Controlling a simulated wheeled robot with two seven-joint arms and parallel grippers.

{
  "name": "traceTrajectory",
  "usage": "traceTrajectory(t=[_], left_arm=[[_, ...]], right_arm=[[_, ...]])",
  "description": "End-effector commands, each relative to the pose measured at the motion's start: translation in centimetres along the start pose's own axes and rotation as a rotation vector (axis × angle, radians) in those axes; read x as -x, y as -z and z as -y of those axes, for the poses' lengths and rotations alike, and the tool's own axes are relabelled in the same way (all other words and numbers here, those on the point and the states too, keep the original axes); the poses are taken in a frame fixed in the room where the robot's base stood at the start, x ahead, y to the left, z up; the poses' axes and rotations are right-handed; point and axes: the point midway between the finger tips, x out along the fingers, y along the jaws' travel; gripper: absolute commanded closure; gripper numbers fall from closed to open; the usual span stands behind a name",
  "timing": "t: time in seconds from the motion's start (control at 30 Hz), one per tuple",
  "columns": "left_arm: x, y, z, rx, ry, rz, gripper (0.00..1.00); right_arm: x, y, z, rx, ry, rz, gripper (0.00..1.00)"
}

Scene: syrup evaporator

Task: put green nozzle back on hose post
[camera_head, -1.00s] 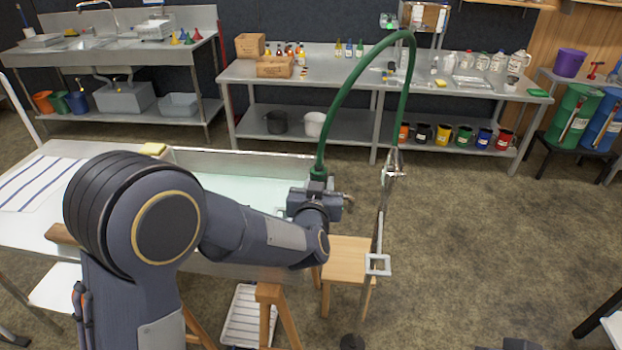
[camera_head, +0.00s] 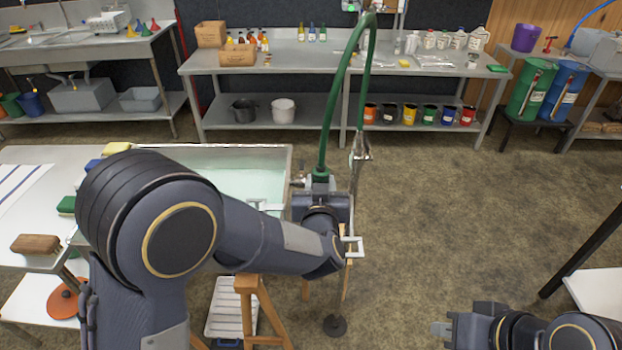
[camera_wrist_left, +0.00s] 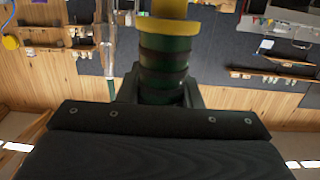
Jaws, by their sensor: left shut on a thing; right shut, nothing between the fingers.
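The thin metal post (camera_head: 357,175) stands just right of the gripper and carries a pale square bracket (camera_head: 352,247) lower down. My forearm hides part of the post. My right gripper (camera_head: 443,328) is shut and empty at lower right.
The basin (camera_head: 285,160) of pale liquid lies behind my left arm. The post's round foot (camera_head: 335,325) is on the floor beside a wooden trestle (camera_head: 247,285). A long metal bench (camera_head: 225,65) stands behind.

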Motion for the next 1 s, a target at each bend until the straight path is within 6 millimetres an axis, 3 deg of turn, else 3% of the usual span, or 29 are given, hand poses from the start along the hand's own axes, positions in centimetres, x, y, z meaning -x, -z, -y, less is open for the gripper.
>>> traceTrajectory(t=[1.0], left_arm=[[3.3,-0.2,-7.3,0.000,-0.001,-0.004,0.93]], right_arm=[[1.3,0.7,0.6,0.000,0.000,0.000,1.00]])
